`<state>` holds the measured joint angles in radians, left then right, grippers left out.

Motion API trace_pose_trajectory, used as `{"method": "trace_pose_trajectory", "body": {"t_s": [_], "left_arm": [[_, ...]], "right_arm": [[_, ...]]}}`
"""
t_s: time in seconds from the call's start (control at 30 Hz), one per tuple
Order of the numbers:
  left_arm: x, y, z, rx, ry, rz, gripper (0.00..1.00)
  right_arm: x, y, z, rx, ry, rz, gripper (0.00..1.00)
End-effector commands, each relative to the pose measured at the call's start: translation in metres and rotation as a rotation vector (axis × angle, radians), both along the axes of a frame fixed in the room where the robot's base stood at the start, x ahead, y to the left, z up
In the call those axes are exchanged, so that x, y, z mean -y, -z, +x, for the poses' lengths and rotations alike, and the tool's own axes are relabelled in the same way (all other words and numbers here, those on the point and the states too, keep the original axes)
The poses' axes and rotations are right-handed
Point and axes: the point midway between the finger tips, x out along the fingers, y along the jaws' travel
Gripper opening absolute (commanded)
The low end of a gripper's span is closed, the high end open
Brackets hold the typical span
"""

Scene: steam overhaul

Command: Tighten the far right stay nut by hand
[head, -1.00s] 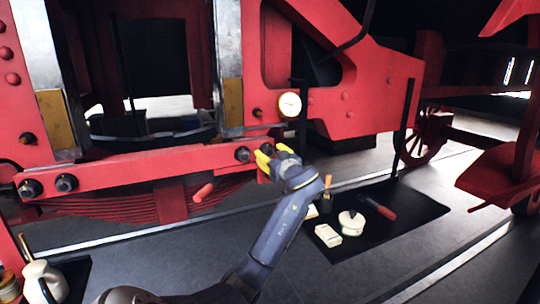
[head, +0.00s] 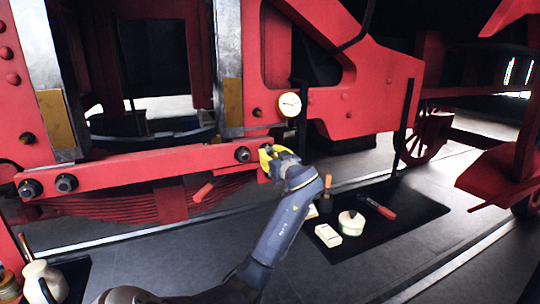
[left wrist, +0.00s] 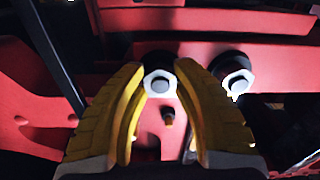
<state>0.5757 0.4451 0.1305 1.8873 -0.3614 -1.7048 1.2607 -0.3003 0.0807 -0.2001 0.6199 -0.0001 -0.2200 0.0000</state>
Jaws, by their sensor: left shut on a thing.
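The red stay bar (head: 150,165) runs across the frame, with dark hex nuts at both ends. My left gripper (head: 266,158), with yellow fingers, is at the bar's right end and covers the far right nut in the head view. In the left wrist view, that pale hex nut (left wrist: 159,84) sits between the yellow fingertips, and the gripper (left wrist: 160,76) is shut on it. The neighbouring nut (head: 242,154) on the bar is free; it also shows to the right of the fingers in the left wrist view (left wrist: 237,80). My right gripper is not in view.
A round gauge (head: 289,104) is on the red frame just above the gripper. A black mat (head: 405,225) on the floor holds a white tin (head: 351,223), a pale block (head: 328,235) and a red-handled tool (head: 378,208). A red handle (head: 203,192) sticks out below the bar.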

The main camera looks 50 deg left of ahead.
Motion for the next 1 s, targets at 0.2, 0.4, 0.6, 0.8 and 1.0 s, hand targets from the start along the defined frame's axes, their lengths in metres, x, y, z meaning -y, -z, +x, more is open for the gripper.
{"method": "trace_pose_trajectory", "body": {"t_s": [0.2,0.4,0.6,0.8,1.0], "left_arm": [[0.0004,0.0012,-0.0002,-0.137,0.0,0.037,0.0],[0.0,0.0015,-0.0007,-0.316,0.0,0.088,0.0],[0.0,0.0009,-0.0012,-0.498,0.0,0.143,0.0],[-0.0002,0.001,-0.0018,-0.682,-0.001,0.196,0.0],[-0.0007,0.0008,-0.0023,-0.866,0.0,0.25,0.0]], "right_arm": [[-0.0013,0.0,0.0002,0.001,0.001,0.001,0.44],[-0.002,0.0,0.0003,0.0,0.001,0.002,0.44],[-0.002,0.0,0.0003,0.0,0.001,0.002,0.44],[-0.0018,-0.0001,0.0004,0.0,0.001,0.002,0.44],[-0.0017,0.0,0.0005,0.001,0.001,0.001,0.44]]}}
